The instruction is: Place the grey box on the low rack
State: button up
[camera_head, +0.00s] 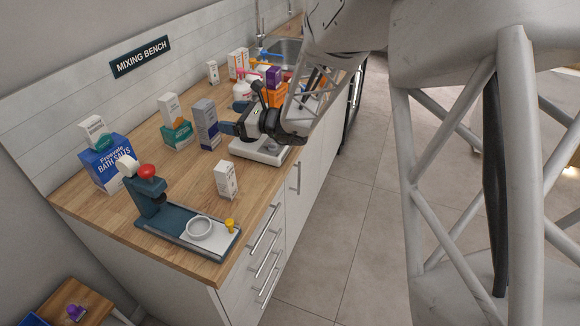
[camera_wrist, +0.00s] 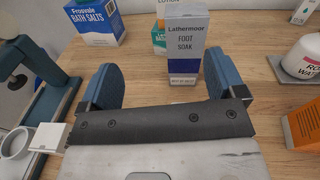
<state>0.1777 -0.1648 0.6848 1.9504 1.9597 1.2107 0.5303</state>
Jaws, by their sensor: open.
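The grey box (camera_head: 206,124), labelled Lathermoor Foot Soak with a dark blue lower part, stands upright on the wooden counter. In the wrist view the grey box (camera_wrist: 186,45) is just ahead of my gripper, nearer the right finger. My gripper (camera_head: 234,117) is low over the counter, to the right of the box in the head view. Its blue fingers are spread with nothing held between them in the wrist view (camera_wrist: 160,82). I cannot make out a low rack in either view.
An orange box (camera_wrist: 302,125) is at right.

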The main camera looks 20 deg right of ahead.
jog(key=s+a+r+n+g+h, duration=0.2)
jog(key=s+a+r+n+g, duration=0.15)
jog(key=s+n, duration=0.5)
jog(key=s+a+r+n+g+h, duration=0.15)
jog(key=s+n+g, duration=0.35)
jog(key=s, duration=0.7)
jog(key=s+d+r+n+h, duration=0.1)
jog(key=s+d+n+h, duration=0.3)
jog(key=s, duration=0.5)
jog(key=s+d+r+n+h, duration=0.2)
jog(key=s+d+n+h, duration=0.2)
jog(key=s, duration=0.5)
jog(key=n+h, duration=0.2)
jog(key=n, duration=0.1)
jog(key=shift+s+d, duration=0.3)
jog(key=shift+d, duration=0.05)
jog(key=shift+o, duration=0.4)
jog(key=shift+w, duration=0.1)
